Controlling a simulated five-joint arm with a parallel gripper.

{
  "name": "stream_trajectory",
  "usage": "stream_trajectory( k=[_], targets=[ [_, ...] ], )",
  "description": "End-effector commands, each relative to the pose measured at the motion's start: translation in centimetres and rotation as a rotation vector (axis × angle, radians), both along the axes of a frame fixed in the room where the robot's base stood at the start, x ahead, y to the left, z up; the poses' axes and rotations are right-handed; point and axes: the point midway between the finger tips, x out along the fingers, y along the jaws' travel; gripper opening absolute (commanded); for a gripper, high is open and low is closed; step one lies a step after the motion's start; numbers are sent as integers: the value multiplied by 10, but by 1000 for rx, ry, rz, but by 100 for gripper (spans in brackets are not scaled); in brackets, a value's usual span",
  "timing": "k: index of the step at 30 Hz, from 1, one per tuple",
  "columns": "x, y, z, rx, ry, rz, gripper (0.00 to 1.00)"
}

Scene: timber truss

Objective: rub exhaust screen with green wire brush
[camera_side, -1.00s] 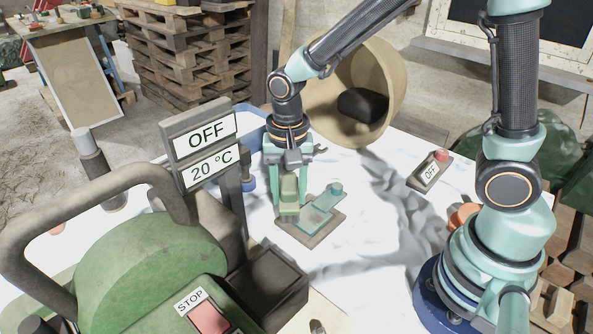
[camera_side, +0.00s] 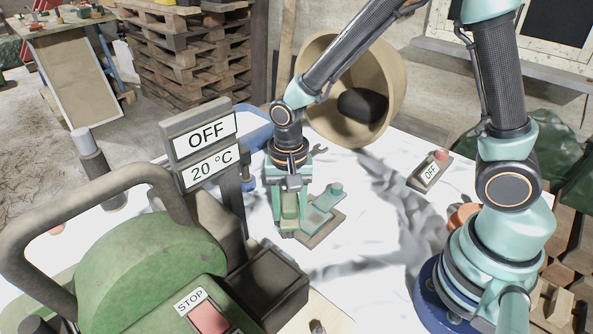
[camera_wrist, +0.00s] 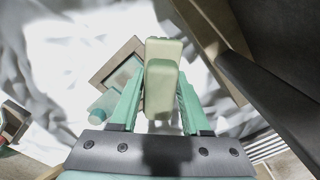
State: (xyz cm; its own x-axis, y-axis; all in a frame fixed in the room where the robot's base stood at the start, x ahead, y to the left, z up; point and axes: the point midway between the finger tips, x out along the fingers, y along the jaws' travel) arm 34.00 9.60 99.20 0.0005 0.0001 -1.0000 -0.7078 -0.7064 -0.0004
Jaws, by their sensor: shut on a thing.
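My gripper (camera_side: 289,209) points down over the white sheet, its teal fingers shut on the green wire brush (camera_side: 290,205). In the wrist view the pale green brush (camera_wrist: 160,85) sits between the fingers; its bristles are hidden. The brush is beside a brown square frame (camera_side: 322,234) and hides part of it. I cannot tell whether they touch. A teal plate with a knob (camera_side: 336,188) lies on the frame, which also shows in the wrist view (camera_wrist: 108,70). I cannot clearly make out which part is the exhaust screen.
An OFF and 20 °C sign (camera_side: 205,150) stands left. A beige drum (camera_side: 350,90) is behind. A switch box (camera_side: 430,172) lies right on the sheet.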

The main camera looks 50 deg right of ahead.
Motion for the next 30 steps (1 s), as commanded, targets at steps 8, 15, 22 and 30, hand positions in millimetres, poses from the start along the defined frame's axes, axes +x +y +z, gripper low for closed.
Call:
stream_trajectory(
  k=[8, 15, 22, 30],
  targets=[
    [-1, 0, -26, -1, 2, 0, 0],
    [0, -18, -37, 1, -1, -3, 0],
    [0, -39, -37, 0, 0, -3, 0],
    [0, -17, -38, 0, 0, 3, 0]
  ],
)
